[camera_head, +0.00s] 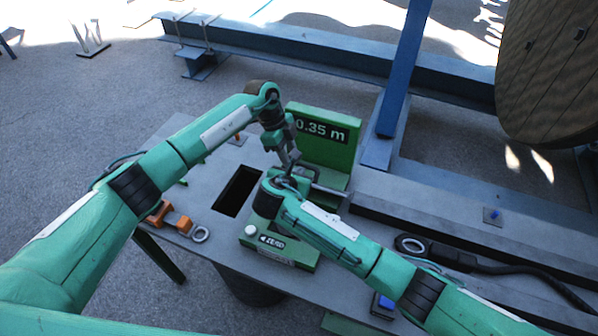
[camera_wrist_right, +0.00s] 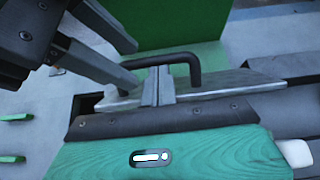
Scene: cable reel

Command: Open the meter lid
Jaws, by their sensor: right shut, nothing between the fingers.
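The green meter has a back board reading "0.35 m" (camera_head: 325,135) and a front block with a ZERO label (camera_head: 272,242). In the right wrist view, a flat grey metal plate with a black bar handle (camera_wrist_right: 178,60) lies in front of the green board; I take it to be the lid, lying flat. My right gripper (camera_wrist_right: 157,85) is shut and empty, its fingertips close in front of the handle; contact is unclear. My left gripper (camera_head: 287,157) comes from above. Its two fingers look apart beside the handle's left end. My arms hide much of the meter.
The grey bench has a dark rectangular opening (camera_head: 237,190) left of the meter. An orange part (camera_head: 168,218) and a grey ring (camera_head: 200,234) lie at its left edge. A black cable (camera_head: 520,270) runs at right. A blue post (camera_head: 403,75) and large reel (camera_head: 550,70) stand behind.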

